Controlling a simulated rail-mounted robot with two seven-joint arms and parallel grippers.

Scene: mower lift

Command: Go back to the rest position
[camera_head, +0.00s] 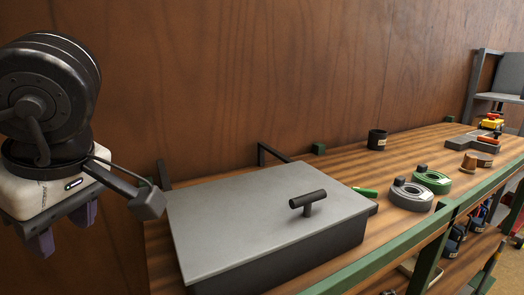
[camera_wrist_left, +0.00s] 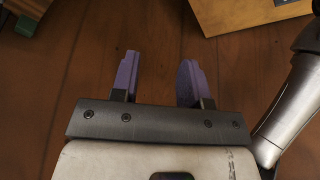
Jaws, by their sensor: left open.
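My left gripper (camera_head: 65,232) is at the left edge of the head view, raised left of the workbench in front of the brown wooden wall. Its purple fingers point down. In the left wrist view the two fingers (camera_wrist_left: 158,82) stand apart with nothing between them, over dark brown planks. My right gripper is not in either view.
A grey box with a lid and black T-handle (camera_head: 308,203) stands at the bench's near end, right of my left gripper. Beyond it are a grey ring-shaped item (camera_head: 410,196), a green one (camera_head: 432,180) and a dark cup (camera_head: 377,139). A green rail (camera_head: 420,235) edges the bench.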

